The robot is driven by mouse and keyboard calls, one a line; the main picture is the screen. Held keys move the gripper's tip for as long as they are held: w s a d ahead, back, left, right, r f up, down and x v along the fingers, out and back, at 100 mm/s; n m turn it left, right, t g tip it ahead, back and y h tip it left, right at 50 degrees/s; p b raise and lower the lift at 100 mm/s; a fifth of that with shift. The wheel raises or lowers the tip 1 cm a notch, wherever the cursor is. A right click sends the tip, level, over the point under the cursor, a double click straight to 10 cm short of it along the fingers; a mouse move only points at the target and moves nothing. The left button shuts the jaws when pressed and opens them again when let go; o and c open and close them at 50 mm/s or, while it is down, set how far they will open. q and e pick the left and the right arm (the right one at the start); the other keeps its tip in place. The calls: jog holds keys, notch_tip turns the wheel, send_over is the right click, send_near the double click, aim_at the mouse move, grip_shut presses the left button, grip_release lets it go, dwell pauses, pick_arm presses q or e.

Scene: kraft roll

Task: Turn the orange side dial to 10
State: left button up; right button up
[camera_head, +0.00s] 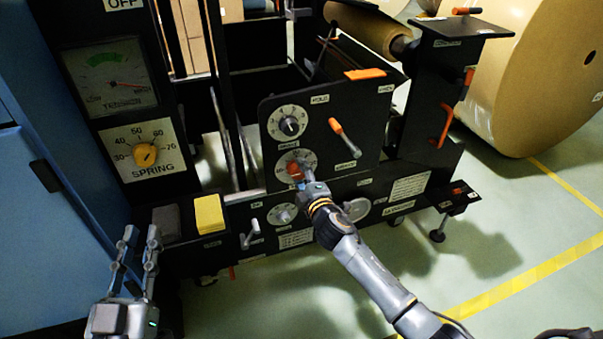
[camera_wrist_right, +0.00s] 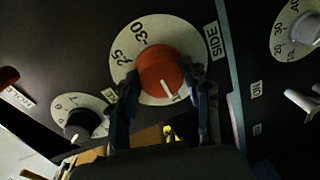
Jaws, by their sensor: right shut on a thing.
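The orange side dial (camera_head: 294,169) sits on a round white scale on the black machine's front panel. In the right wrist view the dial (camera_wrist_right: 160,70) is red-orange with a white pointer line towards the bottom of the picture. Marks 25 and 30 show at the scale's upper left; the SIDE label (camera_wrist_right: 213,41) is at its right. The number at the pointer is hard to read. My right gripper (camera_wrist_right: 163,88) is shut on the dial, one finger on each side. My left gripper (camera_head: 140,242) is open and empty at the lower left, away from the dial.
A smaller dial (camera_head: 288,124) sits above the side dial, with an orange-tipped lever (camera_head: 342,136) to its right. The yellow SPRING dial (camera_head: 145,154) is at the left. A yellow block (camera_head: 209,213) lies on the ledge. A large kraft roll (camera_head: 520,75) stands at the right.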

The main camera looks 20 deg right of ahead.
jog(key=shift+w+r, duration=0.1)
jog(key=shift+r, duration=0.25)
jog(key=o, duration=1.1)
jog(key=shift+f, duration=0.1)
jog(key=shift+o, duration=0.3)
jog(key=shift+a+f, duration=0.1)
jog(key=shift+f, duration=0.05)
jog(key=shift+s+f, duration=0.1)
jog(key=shift+s, duration=0.15)
jog(key=s+r, duration=0.1)
jog(key=s, duration=1)
jog(key=shift+s+d+r, duration=0.15)
jog(key=shift+s+d, duration=0.05)
jog(key=shift+d, duration=0.05)
